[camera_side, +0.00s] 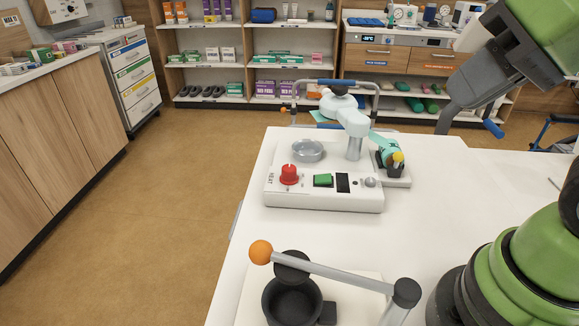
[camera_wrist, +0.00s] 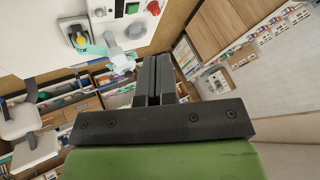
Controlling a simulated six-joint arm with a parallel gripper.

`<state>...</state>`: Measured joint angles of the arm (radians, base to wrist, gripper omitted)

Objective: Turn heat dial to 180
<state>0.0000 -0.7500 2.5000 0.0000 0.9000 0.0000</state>
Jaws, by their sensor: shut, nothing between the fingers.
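The red heat dial (camera_side: 289,174) stands at the front left of a white device (camera_side: 325,200) on the white table, beside the printed word HEAT. A small pale mark shows on the dial, but its scale and setting are too small to read. In the wrist view the red dial (camera_wrist: 154,7) is at the top edge, partly cut off. My gripper (camera_side: 443,129) is at the upper right in the side view, above and well apart from the device. In the wrist view its two dark fingers (camera_wrist: 156,62) are together with nothing between them.
A lever with an orange ball (camera_side: 261,252) stands in front. The table's right side is mostly clear.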

